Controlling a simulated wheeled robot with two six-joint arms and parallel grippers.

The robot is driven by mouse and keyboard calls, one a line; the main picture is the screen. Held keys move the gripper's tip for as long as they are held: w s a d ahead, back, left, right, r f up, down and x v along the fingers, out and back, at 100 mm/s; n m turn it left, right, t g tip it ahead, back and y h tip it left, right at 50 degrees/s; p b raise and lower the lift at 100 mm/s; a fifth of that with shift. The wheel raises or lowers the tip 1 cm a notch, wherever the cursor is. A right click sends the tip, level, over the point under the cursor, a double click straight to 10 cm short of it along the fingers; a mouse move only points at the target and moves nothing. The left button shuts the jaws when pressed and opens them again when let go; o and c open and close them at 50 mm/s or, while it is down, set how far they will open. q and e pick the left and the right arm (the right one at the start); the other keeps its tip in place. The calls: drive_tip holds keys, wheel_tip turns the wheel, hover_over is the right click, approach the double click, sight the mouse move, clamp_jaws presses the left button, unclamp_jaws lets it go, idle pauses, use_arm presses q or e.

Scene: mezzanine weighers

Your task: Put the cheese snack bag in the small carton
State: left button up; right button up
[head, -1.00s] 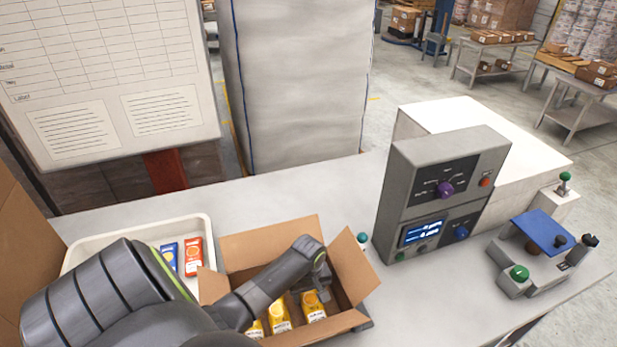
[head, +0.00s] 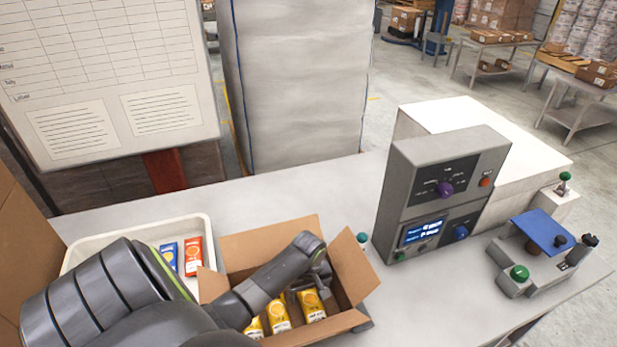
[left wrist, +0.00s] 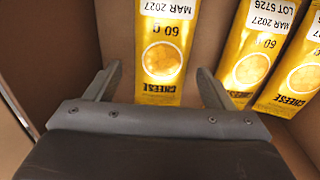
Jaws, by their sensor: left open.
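The small carton (head: 268,245) stands open on the bench with its flaps spread. Several yellow cheese snack bags stand inside it; one bag (head: 312,306) is nearest my left gripper (head: 318,290). In the left wrist view the gripper (left wrist: 160,80) is open, with its fingers on either side of one yellow cheese bag (left wrist: 163,45) and a gap on both sides. Two more yellow cheese bags (left wrist: 252,45) stand at the right there. My left forearm hides part of the carton. My right gripper is not seen.
A white tray (head: 137,232) holds a blue bag (head: 169,257) and a red bag (head: 193,255). A grey weigher console (head: 440,195) stands right of the carton. A blue-plated device (head: 545,230) sits further right. The bench between them is clear.

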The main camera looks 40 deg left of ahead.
sight(309, 293)
use_arm(q)
wheel_tip(309, 293, up, 11)
idle(0.3)
drive_tip(key=shift+f, duration=0.1)
idle(0.4)
